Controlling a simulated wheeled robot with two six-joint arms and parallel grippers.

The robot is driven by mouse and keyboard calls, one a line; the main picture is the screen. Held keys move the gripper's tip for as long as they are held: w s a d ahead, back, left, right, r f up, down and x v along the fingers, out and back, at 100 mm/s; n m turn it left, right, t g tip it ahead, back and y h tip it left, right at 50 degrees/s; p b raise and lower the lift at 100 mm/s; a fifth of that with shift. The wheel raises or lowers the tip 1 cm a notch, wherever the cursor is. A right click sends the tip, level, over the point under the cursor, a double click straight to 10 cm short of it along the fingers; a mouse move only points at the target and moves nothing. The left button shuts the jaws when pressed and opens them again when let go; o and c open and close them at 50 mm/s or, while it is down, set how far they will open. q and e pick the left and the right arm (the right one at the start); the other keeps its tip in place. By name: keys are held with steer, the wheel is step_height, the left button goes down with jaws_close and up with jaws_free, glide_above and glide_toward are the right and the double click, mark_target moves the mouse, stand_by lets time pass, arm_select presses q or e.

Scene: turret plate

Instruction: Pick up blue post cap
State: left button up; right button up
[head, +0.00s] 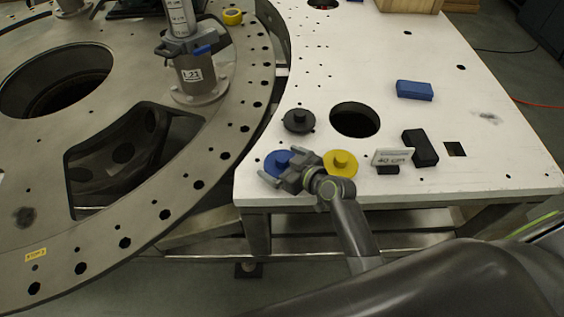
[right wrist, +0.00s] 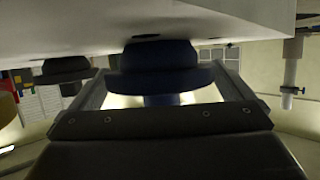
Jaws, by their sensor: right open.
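The blue post cap (head: 277,160), a flat disc with a raised knob, lies near the front left corner of the white table. My right gripper (head: 279,164) is open over it, with its fingers on either side of the cap in the head view. In the right wrist view, which is upside down, the blue cap (right wrist: 166,68) sits against the table between the two spread fingers (right wrist: 162,92). Whether a finger touches it I cannot tell. My left gripper is not in view.
A yellow cap (head: 341,164) lies just right of my right gripper, and a black cap (head: 298,121) lies behind. A round hole (head: 355,120) opens nearby.

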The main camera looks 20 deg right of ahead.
steer(key=c, duration=0.9)
